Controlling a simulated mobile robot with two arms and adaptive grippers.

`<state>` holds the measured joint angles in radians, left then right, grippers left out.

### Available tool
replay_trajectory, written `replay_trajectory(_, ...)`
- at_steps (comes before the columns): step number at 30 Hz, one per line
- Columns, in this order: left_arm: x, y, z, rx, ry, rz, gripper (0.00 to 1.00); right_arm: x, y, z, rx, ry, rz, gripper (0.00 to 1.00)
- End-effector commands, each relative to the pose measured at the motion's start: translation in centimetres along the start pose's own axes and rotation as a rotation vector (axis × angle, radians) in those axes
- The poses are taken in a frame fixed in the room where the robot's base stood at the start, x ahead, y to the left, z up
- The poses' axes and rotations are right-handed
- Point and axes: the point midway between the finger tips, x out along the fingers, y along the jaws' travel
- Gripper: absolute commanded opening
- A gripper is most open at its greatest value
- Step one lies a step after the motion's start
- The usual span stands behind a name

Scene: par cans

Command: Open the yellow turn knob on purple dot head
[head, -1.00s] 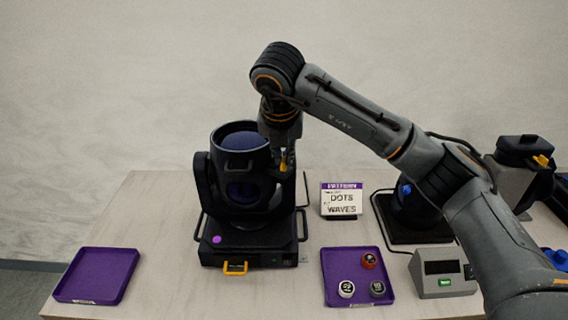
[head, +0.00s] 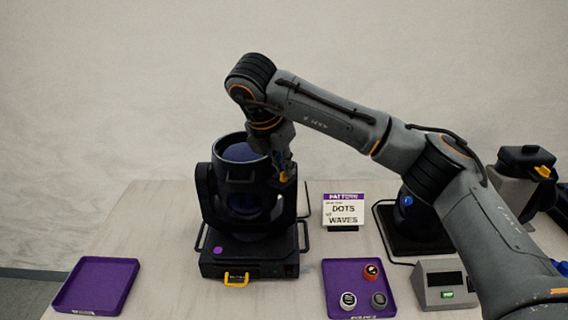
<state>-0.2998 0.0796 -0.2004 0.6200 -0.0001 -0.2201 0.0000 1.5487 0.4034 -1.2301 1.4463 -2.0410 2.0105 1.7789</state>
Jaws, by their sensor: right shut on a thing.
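The purple dot head (head: 240,165) is a dark moving-head lamp, upright on its base (head: 248,262), which bears a purple dot (head: 217,250) and a yellow handle (head: 236,279). My right gripper (head: 283,174) reaches down at the right side of the head, against its yoke. It is shut on the yellow turn knob (head: 283,178), of which only a small bit of yellow shows; my fingers and wrist hide most of it. My left gripper is not in view.
An empty purple tray (head: 62,304) lies at left. Another purple tray (head: 345,272) at right holds several small round discs. A sign (head: 343,209), a grey box with a screen (head: 443,283) and other dark devices (head: 525,165) stand further right. Bare table lies left of the head.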

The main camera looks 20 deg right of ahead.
Motion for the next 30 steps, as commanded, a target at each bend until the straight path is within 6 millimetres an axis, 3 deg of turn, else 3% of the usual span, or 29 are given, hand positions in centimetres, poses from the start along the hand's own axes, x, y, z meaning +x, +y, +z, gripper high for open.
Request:
replay_trajectory(10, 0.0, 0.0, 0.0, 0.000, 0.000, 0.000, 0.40, -0.1, 0.1, 0.1, 0.006, -0.001, 0.004, 0.00)
replay_trajectory(11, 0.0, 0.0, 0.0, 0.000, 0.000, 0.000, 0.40, -0.1, 0.1, 0.1, 0.006, -0.001, 0.004, 0.14)
replay_trajectory(12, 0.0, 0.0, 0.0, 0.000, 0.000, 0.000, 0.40, -0.1, 0.1, 0.1, 0.006, -0.001, 0.003, 0.23)
replay_trajectory(14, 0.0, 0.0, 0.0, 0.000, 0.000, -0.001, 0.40, -0.1, 0.1, 0.1, 0.005, -0.001, 0.003, 0.31)
replay_trajectory(24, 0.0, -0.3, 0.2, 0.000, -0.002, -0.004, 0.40, -0.3, 0.0, 0.1, 0.003, -0.001, 0.002, 0.31)
replay_trajectory(30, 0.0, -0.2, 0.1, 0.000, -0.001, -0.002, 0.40, -2.8, 0.1, 0.1, 0.003, -0.005, 0.004, 0.31)
